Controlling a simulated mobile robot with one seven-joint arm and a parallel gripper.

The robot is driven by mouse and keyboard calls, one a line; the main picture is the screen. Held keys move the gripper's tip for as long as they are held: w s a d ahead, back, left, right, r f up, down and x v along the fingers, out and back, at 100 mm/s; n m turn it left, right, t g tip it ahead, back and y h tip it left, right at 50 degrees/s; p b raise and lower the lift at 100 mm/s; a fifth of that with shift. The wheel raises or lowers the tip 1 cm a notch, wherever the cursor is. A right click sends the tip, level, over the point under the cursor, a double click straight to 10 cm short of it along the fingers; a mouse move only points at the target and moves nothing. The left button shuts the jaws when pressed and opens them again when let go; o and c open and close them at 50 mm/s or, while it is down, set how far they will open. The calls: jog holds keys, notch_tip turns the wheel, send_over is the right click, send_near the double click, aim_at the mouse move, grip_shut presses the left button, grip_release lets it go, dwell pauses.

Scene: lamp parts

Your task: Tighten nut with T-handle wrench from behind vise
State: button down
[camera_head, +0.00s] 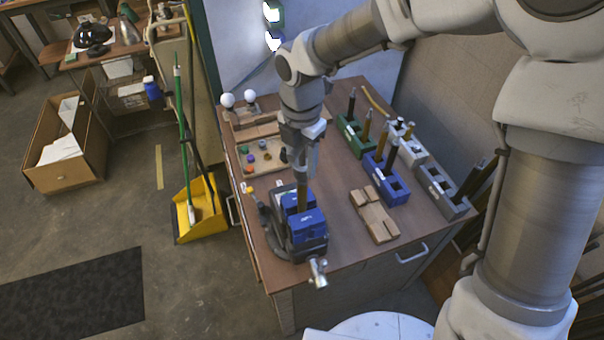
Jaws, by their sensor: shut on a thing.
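The vise (308,246), dark grey with blue jaw blocks (303,222), stands at the front left of the workbench, its screw handle sticking out over the front edge. A tan upright shaft (302,190) rises between the jaws. My gripper (302,160) points down just above and behind the vise, over this shaft. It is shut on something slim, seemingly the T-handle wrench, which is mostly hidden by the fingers. A small dark piece shows at the gripper's left side. The nut is too small or hidden to make out.
A wooden tray (247,164) with coloured parts lies left of my gripper. Green (352,143), blue (391,190) and grey (440,189) tool holders with upright handles stand to the right. Two white bulbs (227,100) stand at the back left.

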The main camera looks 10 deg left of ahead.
jog(key=shift+f+b, duration=0.4)
jog(key=shift+f, duration=0.35)
dwell(1.1)
jog(key=shift+m+b, duration=0.3)
jog(key=shift+m, duration=1.4)
jog(key=shift+m+b, duration=0.55)
jog(key=shift+m, duration=1.25)
jog(key=shift+f+m+b, duration=0.15)
jog(key=shift+m+b, duration=0.35)
jog(key=shift+m, duration=1.2)
